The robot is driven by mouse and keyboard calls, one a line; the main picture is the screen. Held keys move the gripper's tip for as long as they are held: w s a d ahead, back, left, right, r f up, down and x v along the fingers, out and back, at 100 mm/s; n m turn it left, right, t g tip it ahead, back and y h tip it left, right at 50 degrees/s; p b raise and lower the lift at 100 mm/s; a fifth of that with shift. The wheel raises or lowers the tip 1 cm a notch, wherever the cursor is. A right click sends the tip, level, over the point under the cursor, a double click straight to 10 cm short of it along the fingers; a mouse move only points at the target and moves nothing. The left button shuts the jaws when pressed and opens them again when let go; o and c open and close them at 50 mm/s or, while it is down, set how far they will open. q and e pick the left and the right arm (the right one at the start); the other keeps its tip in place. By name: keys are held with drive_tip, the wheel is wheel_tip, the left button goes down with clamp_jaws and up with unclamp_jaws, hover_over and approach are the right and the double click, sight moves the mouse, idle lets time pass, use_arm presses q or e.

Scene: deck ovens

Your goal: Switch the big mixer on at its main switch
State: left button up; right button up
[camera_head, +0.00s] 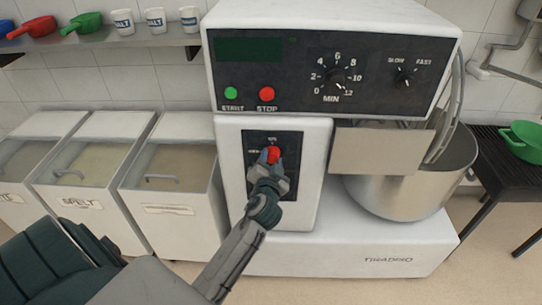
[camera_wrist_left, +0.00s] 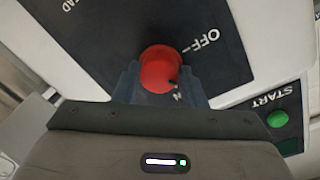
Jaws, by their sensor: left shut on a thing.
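The big mixer (camera_head: 385,256) stands in front of me, white with a dark control panel on top. Its main switch is a red knob (camera_head: 273,154) on a dark plate on the front column. The knob also shows in the left wrist view (camera_wrist_left: 160,68), with "OFF" lettering beside it and a dark mark on its face. My left gripper (camera_head: 268,164) is shut on the red knob, one finger on each side of it. The gripper partly hides the plate's lower lettering. My right gripper is in neither view.
Above the switch are a green start button (camera_head: 231,93), a red stop button (camera_head: 267,93), a timer dial (camera_head: 335,76) and a speed dial (camera_head: 404,77). The steel bowl (camera_head: 405,195) is at right. Flour bins (camera_head: 172,205) stand at left under a shelf (camera_head: 110,38).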

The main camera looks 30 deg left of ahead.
use_arm(q)
drive_tip(key=shift+r+m, duration=0.2)
drive_tip(key=shift+m, duration=0.3)
drive_tip(key=shift+m+p, duration=0.4)
drive_tip(key=shift+p, duration=0.1)
drive_tip(key=m+p, duration=0.1)
drive_tip(key=m, duration=0.2)
drive_tip(key=shift+d+p, duration=0.1)
drive_tip(key=shift+p, duration=0.3)
drive_tip(key=shift+f+m+p, duration=0.1)
drive_tip(key=shift+m+p, duration=0.45)
drive_tip(key=shift+m, duration=0.95)
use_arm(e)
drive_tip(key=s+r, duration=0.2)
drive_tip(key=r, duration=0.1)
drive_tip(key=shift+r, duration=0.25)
use_arm(q)
drive_tip(key=shift+g+y, duration=0.3)
drive_tip(key=shift+y, duration=0.1)
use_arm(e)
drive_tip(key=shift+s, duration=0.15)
use_arm(q)
drive_tip(key=o, duration=1)
drive_tip(key=shift+w+f, duration=0.1)
